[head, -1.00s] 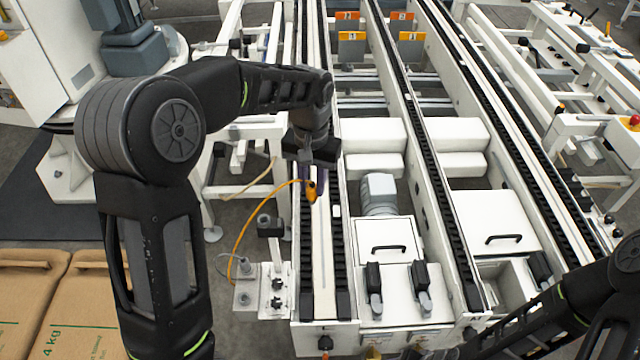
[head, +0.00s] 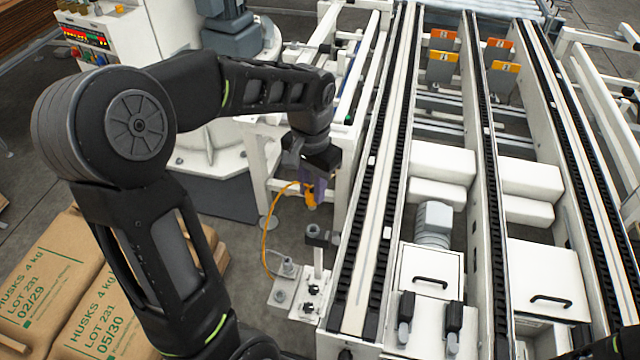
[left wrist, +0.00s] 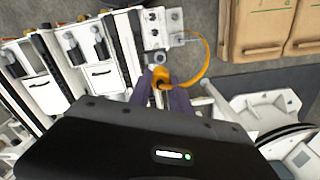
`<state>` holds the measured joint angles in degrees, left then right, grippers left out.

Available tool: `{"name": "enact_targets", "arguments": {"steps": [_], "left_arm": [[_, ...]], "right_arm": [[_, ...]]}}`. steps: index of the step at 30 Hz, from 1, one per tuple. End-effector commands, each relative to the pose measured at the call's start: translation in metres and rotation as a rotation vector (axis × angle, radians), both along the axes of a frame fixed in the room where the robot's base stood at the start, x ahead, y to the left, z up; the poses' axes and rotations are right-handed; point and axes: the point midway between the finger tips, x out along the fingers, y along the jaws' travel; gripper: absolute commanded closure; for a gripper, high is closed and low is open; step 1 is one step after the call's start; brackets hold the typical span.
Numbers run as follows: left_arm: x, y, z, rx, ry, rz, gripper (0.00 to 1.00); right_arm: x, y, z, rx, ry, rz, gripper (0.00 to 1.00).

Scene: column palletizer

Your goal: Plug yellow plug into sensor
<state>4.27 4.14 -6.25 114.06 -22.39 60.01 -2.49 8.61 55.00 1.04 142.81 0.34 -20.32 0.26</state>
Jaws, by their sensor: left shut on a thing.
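My left gripper (head: 312,192) is shut on the yellow plug (head: 310,198). The plug also shows in the left wrist view (left wrist: 160,79), between the purple fingers. An orange cable (head: 265,228) loops from the plug down to a grey fitting (head: 287,267) on the white bracket. A dark grey sensor (head: 319,236) stands on a post at this bracket and looks to be the task's sensor. The plug shows just above and left of it in the head view, apart from it; the depth between them is unclear. My right gripper is out of view.
The white conveyor frame (head: 360,290) with dark chain tracks runs close on the right of the sensor. Brown sacks (head: 75,290) lie at lower left. A white machine base (head: 215,150) stands behind my left arm. Bare floor lies left of the bracket.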

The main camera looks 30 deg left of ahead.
Motion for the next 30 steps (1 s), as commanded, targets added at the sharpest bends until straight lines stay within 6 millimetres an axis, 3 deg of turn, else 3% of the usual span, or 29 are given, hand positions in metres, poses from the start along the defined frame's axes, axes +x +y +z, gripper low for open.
{"name": "enact_targets", "arguments": {"steps": [11, 30], "left_arm": [[0.0, 0.0, -0.007, 0.0, 0.0, 0.001, 1.0], [0.0, 0.0, -0.064, 0.0, 0.0, 0.001, 1.0]], "right_arm": [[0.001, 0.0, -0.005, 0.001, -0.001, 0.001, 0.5], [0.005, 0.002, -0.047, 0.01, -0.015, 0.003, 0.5]]}}
